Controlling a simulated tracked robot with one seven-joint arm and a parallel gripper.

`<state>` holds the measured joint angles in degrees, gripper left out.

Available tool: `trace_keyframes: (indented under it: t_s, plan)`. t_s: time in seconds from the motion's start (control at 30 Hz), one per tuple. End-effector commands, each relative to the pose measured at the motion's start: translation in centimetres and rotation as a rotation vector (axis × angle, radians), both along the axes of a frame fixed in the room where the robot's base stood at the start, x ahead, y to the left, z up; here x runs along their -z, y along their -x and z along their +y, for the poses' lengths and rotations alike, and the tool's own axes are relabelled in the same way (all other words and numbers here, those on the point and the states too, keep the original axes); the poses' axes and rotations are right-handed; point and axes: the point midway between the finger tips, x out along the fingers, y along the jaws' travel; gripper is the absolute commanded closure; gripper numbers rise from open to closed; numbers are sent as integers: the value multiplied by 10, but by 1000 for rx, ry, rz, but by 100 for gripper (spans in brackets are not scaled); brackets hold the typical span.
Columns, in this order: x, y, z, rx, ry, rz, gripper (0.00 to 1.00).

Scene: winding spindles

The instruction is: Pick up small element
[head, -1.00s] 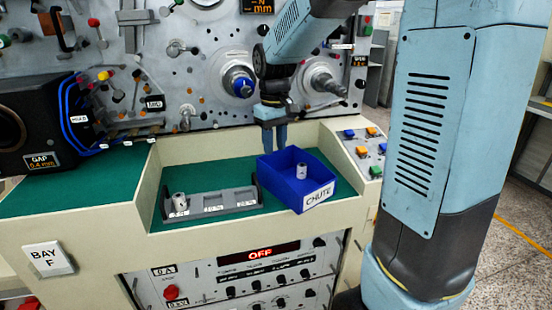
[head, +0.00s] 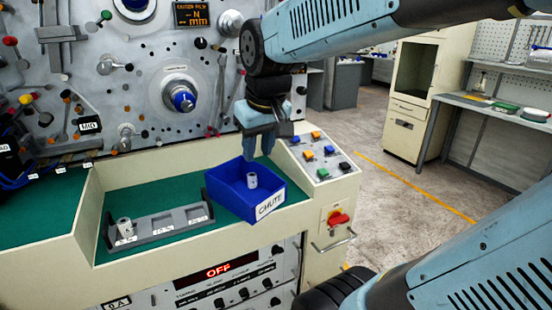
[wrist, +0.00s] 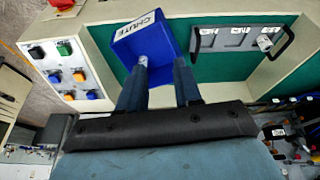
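A small light grey cylindrical element (head: 252,181) stands in the blue CHUTE bin (head: 262,204). In the wrist view this element (wrist: 143,61) shows just beyond the tip of the left finger, partly hidden. A second, similar cylinder (head: 125,229) stands in the left, labelled slot of the grey rack (head: 158,229); it also shows in the wrist view (wrist: 265,43). My gripper (head: 259,152) points down at the back edge of the bin, above the element in the picture. In the wrist view its two fingers (wrist: 161,72) are apart, with nothing held between them.
A sloped button panel (head: 318,155) is just right of the bin. The machine's upright face with a blue-centred spindle (head: 183,99) and knobs rises behind. Green mat (head: 150,193) lies bare behind the rack. A red switch (head: 338,217) is on the front.

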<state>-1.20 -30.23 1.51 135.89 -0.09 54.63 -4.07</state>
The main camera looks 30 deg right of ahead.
Motion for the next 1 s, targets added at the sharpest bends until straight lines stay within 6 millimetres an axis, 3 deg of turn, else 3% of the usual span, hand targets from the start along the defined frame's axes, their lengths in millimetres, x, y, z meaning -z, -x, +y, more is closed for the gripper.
trace_keyframes:
  t_s: [0.2, 0.37, 0.47, 0.67, 1.0]
  plan:
    - [1, 43, -8, 73, -30, -101, 66]
    - [3, 57, -15, 102, -43, -139, 66]
    - [4, 60, -15, 115, -47, -144, 57]
    - [4, 38, -15, 223, -63, -101, 38]
    - [13, -35, -21, 593, -76, -9, 37]
